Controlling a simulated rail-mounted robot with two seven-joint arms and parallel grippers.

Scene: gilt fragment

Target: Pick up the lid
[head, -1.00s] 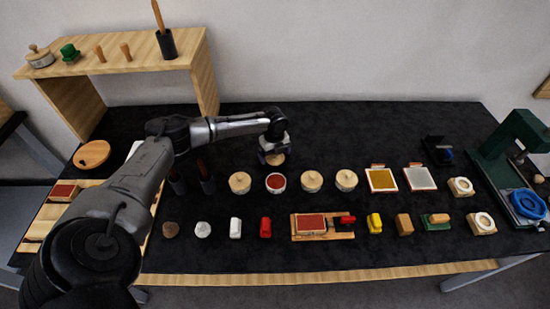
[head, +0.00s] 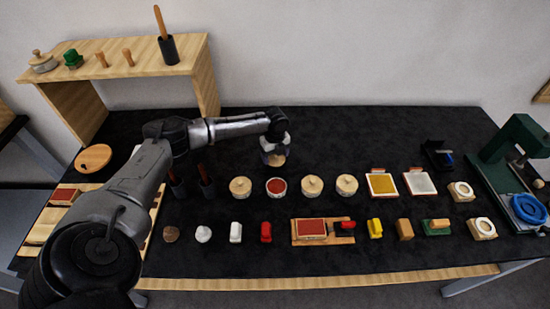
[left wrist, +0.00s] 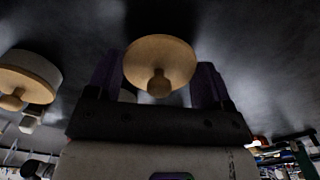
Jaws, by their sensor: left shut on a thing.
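The lid (head: 277,159) is a round pale-wood disc with a small knob, behind the open round pot with red filling (head: 276,186). It also shows in the left wrist view (left wrist: 160,58), knob towards the camera, between the purple fingers. My left gripper (head: 274,157) is shut on this lid; its fingers hide part of it in the head view. I cannot tell clearly whether the lid touches the table. My right gripper is in neither view.
Lidded pots (head: 240,187) (head: 312,186) stand either side of the red one. Dark holders with upright handles (head: 207,186) stand to the left. Stamps and blocks (head: 375,228) line the front. The black table (head: 330,130) is clear behind the pots.

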